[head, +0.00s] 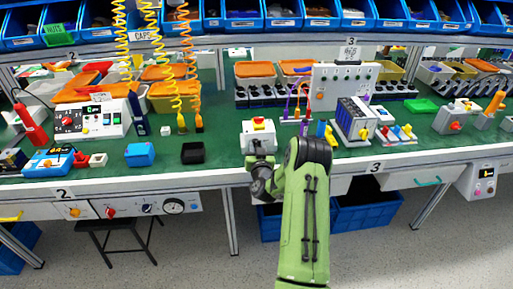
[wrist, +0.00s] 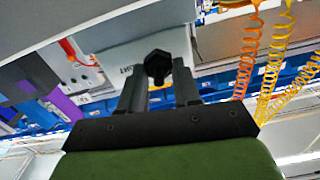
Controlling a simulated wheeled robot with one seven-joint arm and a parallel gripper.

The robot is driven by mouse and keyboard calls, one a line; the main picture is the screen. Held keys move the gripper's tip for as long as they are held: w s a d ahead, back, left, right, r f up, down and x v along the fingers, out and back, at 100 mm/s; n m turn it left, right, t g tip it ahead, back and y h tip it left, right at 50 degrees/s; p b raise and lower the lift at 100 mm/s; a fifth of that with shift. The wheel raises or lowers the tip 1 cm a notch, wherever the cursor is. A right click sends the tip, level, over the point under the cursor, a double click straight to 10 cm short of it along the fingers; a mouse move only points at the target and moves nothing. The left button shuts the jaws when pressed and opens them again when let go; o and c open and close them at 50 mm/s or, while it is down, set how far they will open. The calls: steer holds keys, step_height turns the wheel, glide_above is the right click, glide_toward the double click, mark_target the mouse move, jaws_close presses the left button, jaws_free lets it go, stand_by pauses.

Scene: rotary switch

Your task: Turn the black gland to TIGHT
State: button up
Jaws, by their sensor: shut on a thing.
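The black gland (wrist: 157,65) is a dark, lobed knob on a pale grey-white box face (wrist: 120,55) in the wrist view. Part of a printed word ending in "GHT" shows beside it on the left. My gripper (wrist: 160,80) has one finger on each side of the gland and is shut on it. The gland's pointing direction is hard to read. In the head view, my green arm reaches the bench's front edge, below a small white box (head: 258,137) with a yellow and red top. The gland and fingertips are hidden there.
A black block (head: 193,153) and blue box (head: 140,154) lie to the left. Coiled yellow and orange hoses (head: 177,70) hang behind. Green bench top is clear between the black block and white box.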

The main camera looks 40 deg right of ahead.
steer(key=m, duration=0.4)
steer(key=shift+s+d+b, duration=0.1)
steer(key=shift+b, duration=0.25)
steer(key=m, duration=0.4)
steer(key=shift+d+f+m, duration=0.1)
steer(key=shift+f+m, duration=0.05)
steer(key=shift+m, duration=0.25)
steer(key=m, duration=0.4)
steer(key=shift+s+f+m, duration=0.1)
steer(key=shift+m, duration=0.2)
steer(key=shift+f+m, duration=0.1)
steer(key=shift+m, duration=1.5)
steer(key=o, duration=1.1)
steer(key=shift+c, duration=0.2)
